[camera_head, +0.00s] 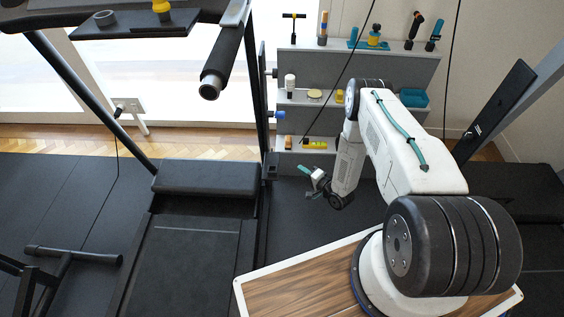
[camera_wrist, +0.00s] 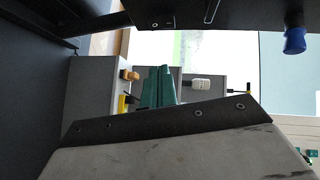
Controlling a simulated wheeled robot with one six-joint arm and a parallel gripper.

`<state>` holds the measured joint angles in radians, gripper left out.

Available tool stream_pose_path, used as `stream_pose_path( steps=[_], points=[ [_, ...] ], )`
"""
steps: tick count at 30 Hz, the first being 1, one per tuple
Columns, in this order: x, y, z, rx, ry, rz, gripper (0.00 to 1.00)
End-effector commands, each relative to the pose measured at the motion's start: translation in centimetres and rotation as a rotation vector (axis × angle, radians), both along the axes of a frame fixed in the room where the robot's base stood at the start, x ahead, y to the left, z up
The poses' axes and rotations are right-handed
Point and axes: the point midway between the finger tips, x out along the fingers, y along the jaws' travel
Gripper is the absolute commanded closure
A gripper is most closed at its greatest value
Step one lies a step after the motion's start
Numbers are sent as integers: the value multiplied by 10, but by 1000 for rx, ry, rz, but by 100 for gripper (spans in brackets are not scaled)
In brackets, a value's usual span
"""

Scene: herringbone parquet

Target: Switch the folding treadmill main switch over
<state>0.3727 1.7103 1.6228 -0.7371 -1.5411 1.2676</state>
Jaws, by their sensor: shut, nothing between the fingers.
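The folding treadmill stands left of centre in the head view, with its black motor hood (camera_head: 205,178), dark belt (camera_head: 185,262) and uprights. A small black box (camera_head: 270,165) sits low on the right upright beside the hood; I cannot tell whether it carries the main switch. My gripper (camera_head: 307,182) is low, to the right of that box and apart from it. In the wrist view, the teal fingers of my gripper (camera_wrist: 157,86) are together, with nothing between them. Dark frame parts (camera_wrist: 205,14) cross the top of that view. No switch rocker can be made out.
A grey stepped shelf (camera_head: 345,72) with tools and small items stands behind my arm. A blue knob (camera_head: 279,115) juts from the upright, also visible in the wrist view (camera_wrist: 294,40). A black bench (camera_head: 520,192) stands at right. Dark floor mat (camera_head: 300,215) lies clear below my gripper.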

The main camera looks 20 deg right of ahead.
Motion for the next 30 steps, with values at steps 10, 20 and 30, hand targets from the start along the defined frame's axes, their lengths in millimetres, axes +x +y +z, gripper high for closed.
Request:
stream_pose_path(
  steps=[10, 20, 30],
  points=[
    [44, 19, -8, -2, -2, 5, 100],
    [96, 51, -21, -2, 1, 4, 100],
    [106, 72, -27, -3, 1, 0, 100]
  ],
)
